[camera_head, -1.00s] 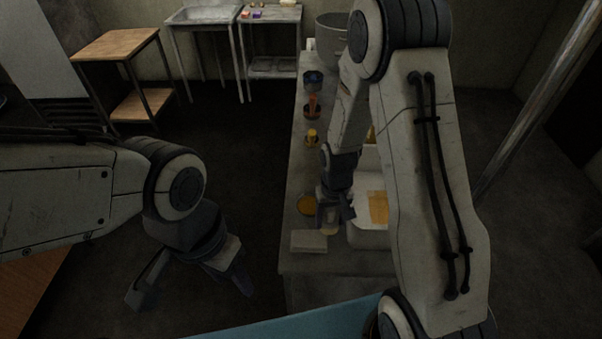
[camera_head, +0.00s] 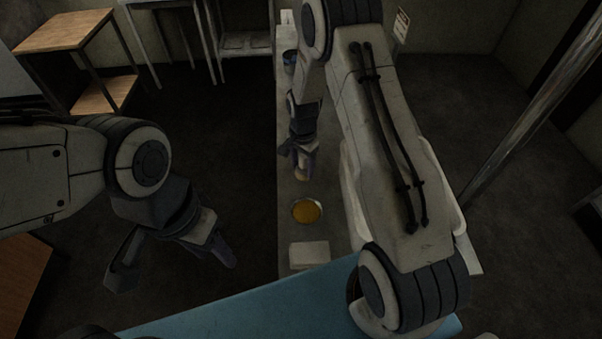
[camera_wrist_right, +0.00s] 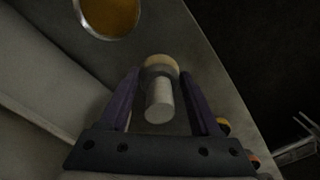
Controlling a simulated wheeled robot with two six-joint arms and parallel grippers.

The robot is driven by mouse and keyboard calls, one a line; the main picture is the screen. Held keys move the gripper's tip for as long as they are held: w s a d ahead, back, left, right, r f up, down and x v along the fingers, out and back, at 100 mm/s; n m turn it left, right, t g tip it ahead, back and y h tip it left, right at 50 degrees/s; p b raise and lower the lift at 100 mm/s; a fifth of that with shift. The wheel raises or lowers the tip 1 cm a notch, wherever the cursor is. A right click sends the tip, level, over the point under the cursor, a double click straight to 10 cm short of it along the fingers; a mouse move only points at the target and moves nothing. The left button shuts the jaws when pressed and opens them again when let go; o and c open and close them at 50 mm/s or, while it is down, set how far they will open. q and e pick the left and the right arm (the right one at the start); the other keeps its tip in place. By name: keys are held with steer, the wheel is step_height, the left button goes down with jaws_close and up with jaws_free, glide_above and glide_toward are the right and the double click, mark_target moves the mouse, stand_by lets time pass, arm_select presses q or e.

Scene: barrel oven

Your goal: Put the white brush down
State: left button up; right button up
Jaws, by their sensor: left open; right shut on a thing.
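The white brush (camera_wrist_right: 158,98) has a pale handle and a tan tip. My right gripper (camera_wrist_right: 160,85) is shut on it in the right wrist view. In the head view my right gripper (camera_head: 302,160) is low over the long grey counter, just beyond a round dish (camera_head: 307,210) of yellow-brown contents. The brush's tan tip (camera_head: 302,175) shows below the fingers; whether it touches the counter I cannot tell. The dish also shows in the wrist view (camera_wrist_right: 110,14). My left gripper (camera_head: 170,262) is open and empty over dark floor at the left.
A pale block (camera_head: 309,254) sits on the grey counter (camera_head: 291,228) near its front end. A blue surface (camera_head: 250,302) lies in front. A white container (camera_head: 351,190) is partly hidden by my right arm. A blue pot (camera_head: 290,58) stands farther back. A wooden-topped table (camera_head: 66,28) is at upper left.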

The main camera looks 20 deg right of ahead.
mark_target(303, 170)
step_height(303, 170, down, 4)
steer(key=shift+f+p, duration=0.15)
steer(key=shift+p, duration=0.3)
steer(key=shift+f, duration=0.2)
steer(key=shift+f, duration=0.2)
steer(key=o, duration=1.4)
steer(key=shift+o, duration=0.2)
steer(key=shift+r, duration=0.1)
